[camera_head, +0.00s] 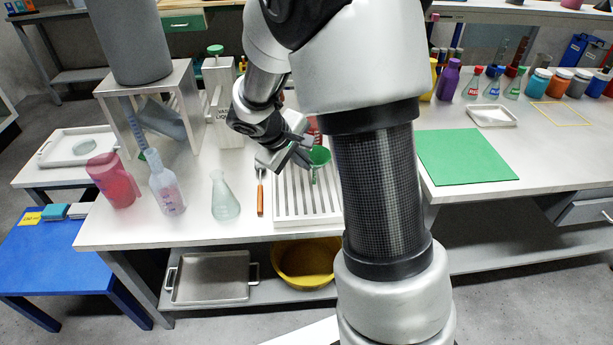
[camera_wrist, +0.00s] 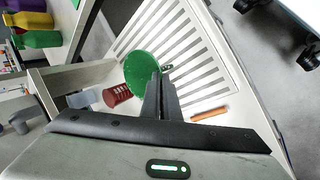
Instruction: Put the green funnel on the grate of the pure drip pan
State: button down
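The green funnel (camera_head: 319,156) is upright, spout down, over the white slatted grate of the drip pan (camera_head: 305,205). My gripper (camera_head: 303,158) is at the funnel's left side, with its fingers close together on the rim. In the wrist view, the fingers (camera_wrist: 160,90) meet at the edge of the funnel (camera_wrist: 141,70), and the slatted grate (camera_wrist: 190,45) lies beyond and below it. The funnel seems held just above the grate; the gap under the spout is hard to judge. My arm covers the pan's right part in the head view.
An orange-handled tool (camera_head: 260,197) lies left of the pan. A clear flask (camera_head: 224,197), a bottle (camera_head: 166,188) and a red container (camera_head: 113,180) stand further left. A green mat (camera_head: 465,156) lies right of my arm.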

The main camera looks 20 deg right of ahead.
jog(key=shift+f+b, duration=0.55)
jog(key=shift+f, duration=1.35)
jog(key=shift+f, duration=0.2)
jog(key=c, duration=2)
grip_release()
jog(key=shift+r, duration=0.1)
